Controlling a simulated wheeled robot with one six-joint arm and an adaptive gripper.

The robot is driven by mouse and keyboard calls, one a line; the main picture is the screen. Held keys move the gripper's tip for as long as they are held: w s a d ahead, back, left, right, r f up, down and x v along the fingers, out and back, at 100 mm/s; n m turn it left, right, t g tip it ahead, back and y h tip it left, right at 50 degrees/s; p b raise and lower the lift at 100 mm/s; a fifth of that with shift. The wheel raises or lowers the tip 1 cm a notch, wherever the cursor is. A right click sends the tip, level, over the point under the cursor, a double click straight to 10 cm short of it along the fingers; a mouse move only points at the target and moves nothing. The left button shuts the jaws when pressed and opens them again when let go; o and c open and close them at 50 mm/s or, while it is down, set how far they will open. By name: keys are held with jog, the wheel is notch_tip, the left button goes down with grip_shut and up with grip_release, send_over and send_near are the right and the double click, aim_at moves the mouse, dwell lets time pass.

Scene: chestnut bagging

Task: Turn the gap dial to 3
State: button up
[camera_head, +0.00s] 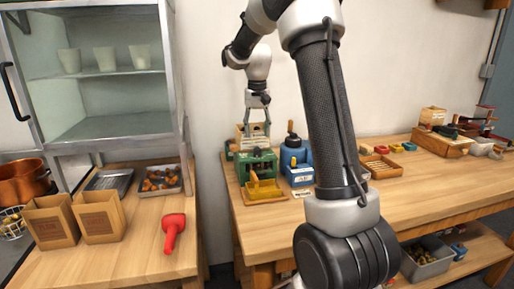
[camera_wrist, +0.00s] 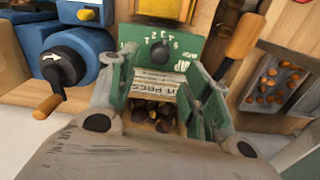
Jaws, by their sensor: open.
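The gap dial (camera_wrist: 154,53) is a round black knob on a green panel with pale numerals around it, at the upper middle of the wrist view. Its exact setting is too small to read. The green press (camera_head: 257,168) stands on the right-hand bench in the head view, with a yellow tray at its front. My gripper (camera_head: 257,131) is open, pointing down above and behind the press in the head view. In the wrist view its grey linkages flank the press opening, where dark brown chestnuts (camera_wrist: 152,112) lie. I see nothing between the fingers.
A blue machine (camera_head: 297,157) with a black hub and orange crank handle (camera_wrist: 48,107) stands close beside the press. An orange-brown handle (camera_wrist: 243,36) rises on the press's other side. A tray of chestnuts (camera_wrist: 277,80) lies beyond it. Bench top right of centre is partly clear.

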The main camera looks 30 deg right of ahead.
aim_at(257, 148)
notch_tip(257, 148, down, 7)
dwell(0.3)
jog(key=c, duration=1.1)
